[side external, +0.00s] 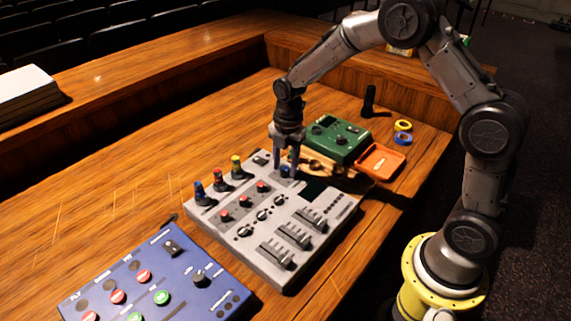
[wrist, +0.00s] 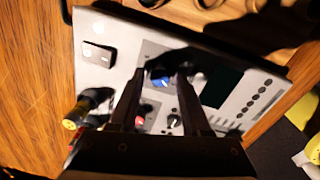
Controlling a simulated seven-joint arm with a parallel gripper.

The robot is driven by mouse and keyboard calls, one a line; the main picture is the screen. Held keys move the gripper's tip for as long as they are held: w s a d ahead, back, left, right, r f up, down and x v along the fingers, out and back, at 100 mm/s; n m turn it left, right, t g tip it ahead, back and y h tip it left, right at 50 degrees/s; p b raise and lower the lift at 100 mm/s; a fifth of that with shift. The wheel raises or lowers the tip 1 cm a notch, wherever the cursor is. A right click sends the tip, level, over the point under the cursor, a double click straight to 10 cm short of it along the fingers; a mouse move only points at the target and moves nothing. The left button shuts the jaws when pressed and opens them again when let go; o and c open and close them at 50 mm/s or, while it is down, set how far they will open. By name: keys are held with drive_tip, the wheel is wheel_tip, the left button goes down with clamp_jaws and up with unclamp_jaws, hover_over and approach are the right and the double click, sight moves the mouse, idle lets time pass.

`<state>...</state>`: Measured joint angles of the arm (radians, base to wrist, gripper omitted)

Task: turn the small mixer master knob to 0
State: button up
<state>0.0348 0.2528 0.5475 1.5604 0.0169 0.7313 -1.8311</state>
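The grey mixer (side external: 248,222) lies on the wooden desk, with tall coloured knobs, red buttons, small round knobs and sliders. A blue-topped knob (wrist: 160,81) sits near its far edge, and shows small in the side view (side external: 286,170). No master label is readable. My gripper (side external: 287,172) points down over that knob. In the wrist view my gripper (wrist: 162,74) has its fingers apart, one on each side of the blue top. Shadow hides the knob's lower body, and I cannot tell whether the fingers touch it.
A green box (side external: 335,139) and an orange tray (side external: 380,160) stand just beyond the mixer. Yellow and blue tape rolls (side external: 403,131) lie at right. A blue panel (side external: 160,285) with coloured buttons lies at front left.

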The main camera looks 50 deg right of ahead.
drive_tip(key=shift+o, duration=0.8)
wheel_tip(320, 180, up, 14)
drive_tip(key=shift+s, duration=0.35)
wheel_tip(320, 180, up, 7)
drive_tip(key=t, duration=0.2)
hover_over(288, 170)
drive_tip(key=s, duration=0.3)
drive_tip(key=s+a+r+m+t, duration=0.15)
drive_tip(key=s+r+m, duration=0.3)
drive_tip(key=s, duration=0.55)
drive_tip(key=s+f+m+t, duration=0.1)
drive_tip(key=s+f+m, duration=0.5)
drive_tip(key=s+m, duration=0.7)
drive_tip(key=m, duration=0.3)
drive_tip(key=shift+f, duration=0.2)
